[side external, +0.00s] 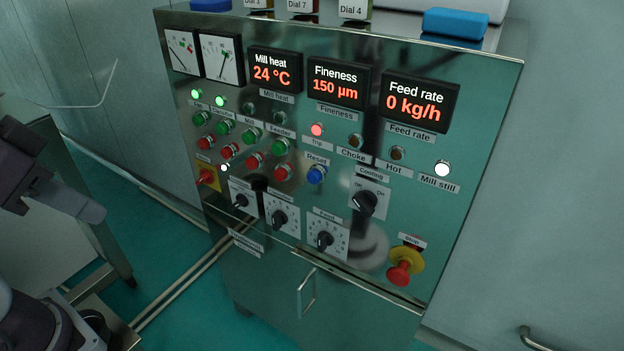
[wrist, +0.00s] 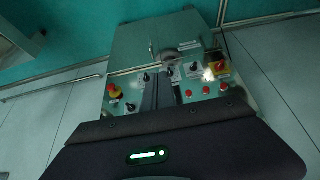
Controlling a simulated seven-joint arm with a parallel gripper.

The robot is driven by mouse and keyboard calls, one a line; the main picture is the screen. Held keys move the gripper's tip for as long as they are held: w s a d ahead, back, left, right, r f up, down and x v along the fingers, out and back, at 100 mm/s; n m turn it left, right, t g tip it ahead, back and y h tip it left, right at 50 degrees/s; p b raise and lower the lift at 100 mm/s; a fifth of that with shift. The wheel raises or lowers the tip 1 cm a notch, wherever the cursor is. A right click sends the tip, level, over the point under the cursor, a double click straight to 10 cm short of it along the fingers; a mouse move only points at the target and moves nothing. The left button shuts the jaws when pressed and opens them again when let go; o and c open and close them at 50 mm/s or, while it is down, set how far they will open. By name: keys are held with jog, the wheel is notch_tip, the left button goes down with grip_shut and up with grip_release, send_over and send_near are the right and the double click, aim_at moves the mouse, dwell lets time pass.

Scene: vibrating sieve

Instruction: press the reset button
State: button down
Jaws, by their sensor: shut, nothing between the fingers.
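The blue reset button (side external: 316,175) sits under its "Reset" label on the steel control panel (side external: 455,225), to the right of the red buttons, in the side external view. Nothing covers it there. My gripper (wrist: 163,82) shows in the wrist view as dark fingers, shut and empty, pointing toward the panel. The panel appears upside down in that view, and I cannot make out the blue button there; the gripper body hides part of the panel. In the side external view only dark parts of my arm show at the left edge, well apart from the panel.
Red buttons (side external: 283,172), green buttons (side external: 280,147) and black dials (side external: 279,217) surround the reset button. A cooling knob (side external: 364,203) is to its right. A red stop button on a yellow base (side external: 404,266) is lower right. Readouts show 24 °C, 150 µm and 0 kg/h.

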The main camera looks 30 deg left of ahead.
aim_at(314, 177)
dwell(0.5)
jog(key=w+d+f+m+t+h, duration=0.1)
jog(key=w+d+f+m, duration=0.15)
jog(key=w, duration=0.45)
jog(key=w+d+f+m, duration=0.1)
jog(key=w+f, duration=0.2)
jog(key=w, duration=0.5)
jog(key=w+d+f+m+t, duration=0.2)
jog(key=w+d+f+m, duration=0.3)
jog(key=w+f, duration=0.4)
jog(key=shift+d+f, duration=0.2)
jog(key=shift+f, duration=0.5)
jog(key=w, duration=0.8)
jog(key=shift+w, duration=0.35)
jog(key=shift+w, duration=0.1)
jog(key=shift+w, duration=0.35)
